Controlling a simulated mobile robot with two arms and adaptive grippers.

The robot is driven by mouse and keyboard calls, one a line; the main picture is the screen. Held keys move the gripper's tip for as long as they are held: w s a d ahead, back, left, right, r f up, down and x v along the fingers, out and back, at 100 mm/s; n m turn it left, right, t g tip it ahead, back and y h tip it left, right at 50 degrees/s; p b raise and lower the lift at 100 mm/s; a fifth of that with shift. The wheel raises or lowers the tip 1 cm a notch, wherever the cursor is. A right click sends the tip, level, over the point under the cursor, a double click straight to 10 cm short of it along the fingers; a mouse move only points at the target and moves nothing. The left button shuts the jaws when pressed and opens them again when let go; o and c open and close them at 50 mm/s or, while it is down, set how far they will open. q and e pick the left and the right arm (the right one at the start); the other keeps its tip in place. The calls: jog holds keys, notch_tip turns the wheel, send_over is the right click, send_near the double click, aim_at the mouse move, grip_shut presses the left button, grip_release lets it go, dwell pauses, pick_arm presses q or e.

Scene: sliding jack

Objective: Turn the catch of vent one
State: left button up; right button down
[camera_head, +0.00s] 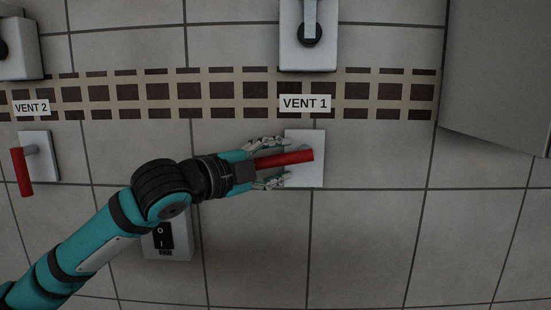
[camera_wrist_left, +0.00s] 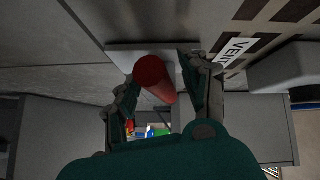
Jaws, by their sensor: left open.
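The catch of vent one is a red bar handle (camera_head: 285,159) on a pale square wall plate (camera_head: 316,172), below the VENT 1 label (camera_head: 305,103). The bar lies nearly level in the head view, its left end inside my left gripper (camera_head: 284,163). The gripper is open, with one finger above the bar and one below. In the left wrist view, the round red bar (camera_wrist_left: 153,78) stands between the spread fingers of the left gripper (camera_wrist_left: 165,88). I cannot tell whether either finger touches it. My right gripper is out of view.
A grey box with a lever (camera_head: 309,50) is above the label. A second red handle (camera_head: 22,172) hangs below the VENT 2 label (camera_head: 31,108). A switch box (camera_head: 170,242) sits below my left arm. A grey cabinet (camera_head: 500,75) juts out at upper right. The lower-right wall is bare.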

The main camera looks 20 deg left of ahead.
pick_arm(q)
grip_shut()
jog(key=shift+f, duration=0.2)
dwell(0.4)
